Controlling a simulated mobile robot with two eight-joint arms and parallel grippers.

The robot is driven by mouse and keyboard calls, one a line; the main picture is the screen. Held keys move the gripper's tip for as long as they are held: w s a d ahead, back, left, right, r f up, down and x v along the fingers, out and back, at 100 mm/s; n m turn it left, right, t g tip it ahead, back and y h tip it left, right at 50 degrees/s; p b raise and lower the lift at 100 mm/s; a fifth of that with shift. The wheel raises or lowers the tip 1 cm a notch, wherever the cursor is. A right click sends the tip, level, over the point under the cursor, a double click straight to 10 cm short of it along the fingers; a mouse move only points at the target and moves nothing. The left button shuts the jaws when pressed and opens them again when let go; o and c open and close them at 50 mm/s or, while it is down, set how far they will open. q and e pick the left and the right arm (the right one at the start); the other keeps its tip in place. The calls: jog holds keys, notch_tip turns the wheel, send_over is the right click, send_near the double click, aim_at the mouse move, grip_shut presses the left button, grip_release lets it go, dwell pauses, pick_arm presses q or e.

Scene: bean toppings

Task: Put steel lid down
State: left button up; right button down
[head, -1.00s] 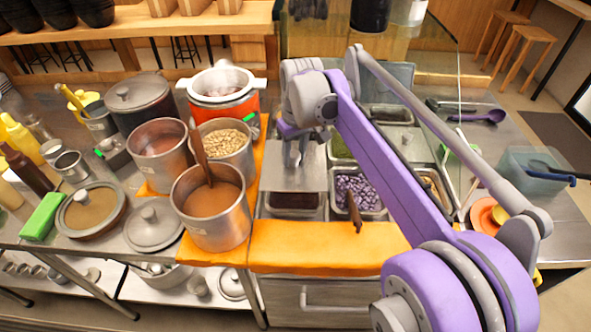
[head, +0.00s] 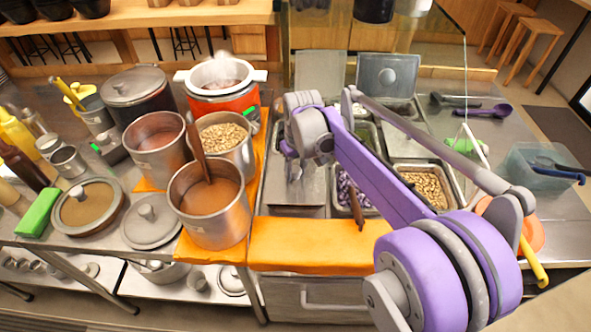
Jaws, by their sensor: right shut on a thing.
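The steel lid (head: 301,191) is a flat grey plate at the left of the pan insert, in the middle of the head view. My right gripper (head: 294,176) is over the lid and shut on it, with its fingers pointing down. The lid looks level and covers the front left pan, whose dark contents are now hidden. I cannot tell whether the lid rests fully on the pan rim. My right arm hides part of the pans to the right. My left gripper is not in view.
A pan of purple beans (head: 345,190) and a pan of pale beans (head: 424,184) are open to the right. A brown-handled utensil (head: 356,211) stands in the purple beans. A soup pot (head: 211,205) stands close on the left. Another steel lid (head: 388,76) leans at the back.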

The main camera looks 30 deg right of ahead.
aim_at(298, 173)
jog(key=shift+f+b, duration=0.35)
jog(key=shift+f, duration=0.3)
jog(key=shift+c, duration=2.3)
grip_release()
jog(key=shift+r, duration=0.25)
notch_tip(298, 173, up, 13)
jog(key=s+p, duration=0.1)
jog(key=shift+s+p, duration=0.2)
jog(key=shift+p, duration=0.2)
jog(key=shift+f, duration=0.15)
